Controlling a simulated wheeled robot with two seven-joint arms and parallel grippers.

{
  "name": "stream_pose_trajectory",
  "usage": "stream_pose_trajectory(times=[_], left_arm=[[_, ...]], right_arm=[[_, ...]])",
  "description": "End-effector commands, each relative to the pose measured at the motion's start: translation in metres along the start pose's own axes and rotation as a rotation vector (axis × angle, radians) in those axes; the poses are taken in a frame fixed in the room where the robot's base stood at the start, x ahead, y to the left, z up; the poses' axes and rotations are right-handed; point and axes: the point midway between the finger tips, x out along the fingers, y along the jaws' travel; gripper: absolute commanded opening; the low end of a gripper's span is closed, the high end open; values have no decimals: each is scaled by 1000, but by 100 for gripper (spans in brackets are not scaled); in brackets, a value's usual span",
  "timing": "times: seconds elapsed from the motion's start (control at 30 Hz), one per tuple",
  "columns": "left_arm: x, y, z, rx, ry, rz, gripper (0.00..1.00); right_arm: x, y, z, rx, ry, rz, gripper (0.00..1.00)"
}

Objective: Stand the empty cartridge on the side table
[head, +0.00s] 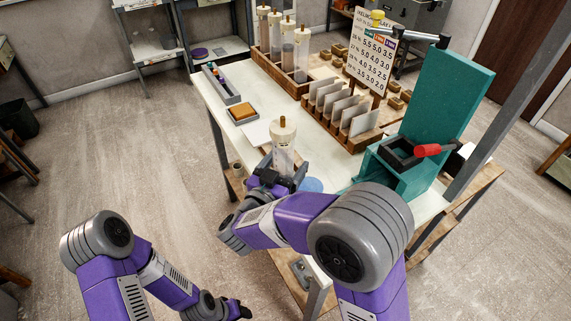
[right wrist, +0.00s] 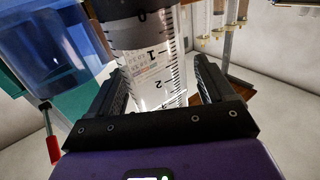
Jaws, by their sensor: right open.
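A clear cartridge (head: 283,153) with a tan cap stands upright at the near edge of the white worktable (head: 215,100). In the right wrist view the cartridge (right wrist: 152,60) shows a black printed scale, a small label and a see-through barrel. My right gripper (head: 272,178) is open around its lower part. In the right wrist view my right gripper (right wrist: 160,95) has one finger on each side of the barrel. My left gripper (head: 238,309) hangs low over the floor, away from the table; its jaws are too small to read. I cannot tell which table is the side table.
A teal press (head: 435,105) with a red handle stands to the right. A wooden rack (head: 262,62) of capped tubes, a tile rack (head: 355,140), a score board (head: 372,58) and a grey tray (head: 222,84) are on the worktable. Shelved tables (head: 215,48) stand behind; floor at left is open.

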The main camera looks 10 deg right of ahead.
Motion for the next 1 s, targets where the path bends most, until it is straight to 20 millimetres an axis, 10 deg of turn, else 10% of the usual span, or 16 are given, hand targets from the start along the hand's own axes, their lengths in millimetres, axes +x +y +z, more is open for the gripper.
stream_pose_trajectory(times=[0.63,1.0], left_arm=[[-24,9,1,0,0,0,53],[-26,10,1,0,0,0,53]], right_arm=[[-104,-1,-4,-1,1,-4,82],[-120,0,-3,0,0,1,82]])
